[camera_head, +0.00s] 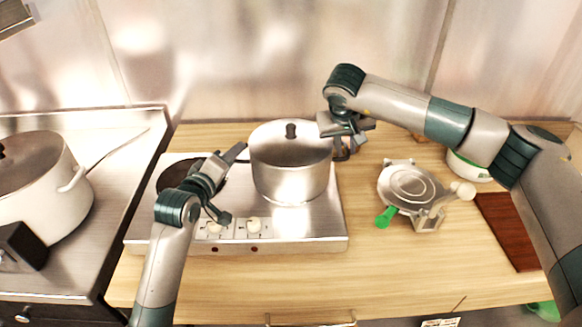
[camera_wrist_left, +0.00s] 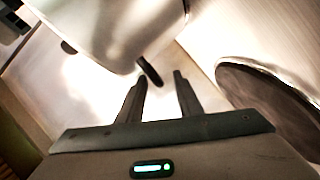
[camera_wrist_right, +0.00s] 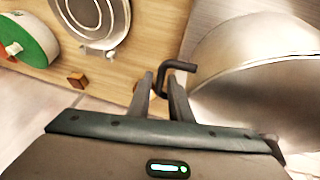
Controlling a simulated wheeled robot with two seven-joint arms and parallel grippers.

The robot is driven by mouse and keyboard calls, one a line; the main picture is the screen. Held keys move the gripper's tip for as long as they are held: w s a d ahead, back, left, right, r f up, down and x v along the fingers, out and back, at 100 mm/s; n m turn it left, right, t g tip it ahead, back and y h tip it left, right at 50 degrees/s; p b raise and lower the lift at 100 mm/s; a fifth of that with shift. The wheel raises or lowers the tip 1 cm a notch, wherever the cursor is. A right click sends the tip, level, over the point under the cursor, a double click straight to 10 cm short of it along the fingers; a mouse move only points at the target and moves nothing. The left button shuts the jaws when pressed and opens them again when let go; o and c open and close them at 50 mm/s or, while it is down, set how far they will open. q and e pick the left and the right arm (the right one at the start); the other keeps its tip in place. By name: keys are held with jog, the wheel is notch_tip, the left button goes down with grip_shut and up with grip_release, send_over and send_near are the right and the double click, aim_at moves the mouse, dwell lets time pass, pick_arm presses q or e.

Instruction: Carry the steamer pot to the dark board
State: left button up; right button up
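The silver steamer pot (camera_head: 290,172) stands lidded on the steel hot plate in the head view. My left gripper (camera_head: 232,186) is open at the pot's left side. In the left wrist view, the pot's dark handle (camera_wrist_left: 150,72) lies just ahead of the open fingers (camera_wrist_left: 159,78). My right gripper (camera_head: 342,143) is at the pot's right side. In the right wrist view, its fingers (camera_wrist_right: 161,80) stand apart around a bent dark handle (camera_wrist_right: 180,66); contact is unclear. The dark board (camera_head: 508,228) lies on the counter at the right, partly hidden by my right arm.
The hot plate (camera_head: 235,235) has knobs at its front and a dark burner on its left. A metal press with a green handle (camera_head: 408,186) stands between pot and board. A white-and-green round container (camera_head: 468,166) stands behind. A large white pot (camera_head: 45,190) is at left.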

pick_arm(q)
jog(key=shift+w+d+f, duration=0.1)
jog(key=shift+w+d, duration=0.15)
jog(key=shift+w, duration=0.35)
pick_arm(e)
jog(key=shift+w+d+f, duration=0.15)
jog(key=shift+w+f, duration=0.1)
jog(key=shift+f, duration=0.35)
pick_arm(q)
jog(key=c, duration=0.4)
pick_arm(e)
jog(key=c, duration=0.4)
pick_arm(q)
grip_shut()
pick_arm(e)
grip_shut()
pick_arm(q)
jog(key=shift+f, duration=0.1)
jog(key=shift+r, duration=0.25)
pick_arm(e)
jog(key=shift+r, duration=0.2)
